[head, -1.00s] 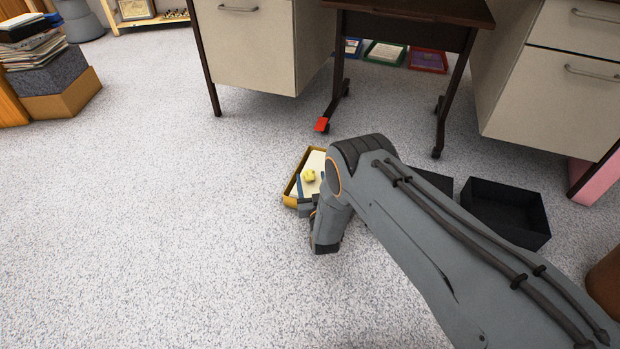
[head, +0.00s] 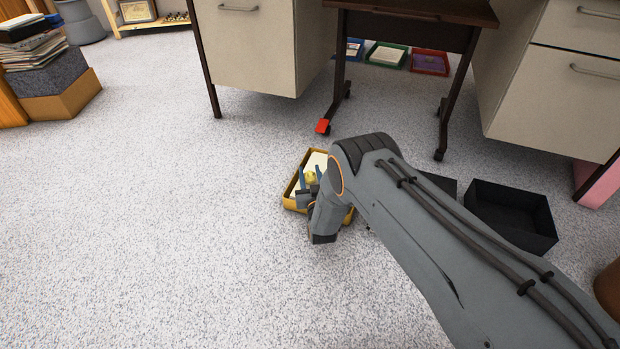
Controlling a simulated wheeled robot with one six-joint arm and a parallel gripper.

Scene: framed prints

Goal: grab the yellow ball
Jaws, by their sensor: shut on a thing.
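The yellow ball (head: 311,177) is small and sits at the yellow-rimmed tray (head: 289,203) on the carpet, in the middle of the head view. My gripper (head: 310,175) reaches into the tray, with one finger on each side of the ball. It is shut on the ball. My arm hides the right part of the tray. A pale flat sheet (head: 316,160) shows in the tray behind the ball.
Black open boxes (head: 512,215) stand on the floor right of my arm. A desk with drawers (head: 255,50) stands behind, with a red piece (head: 323,126) by its leg. The carpet to the left is clear.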

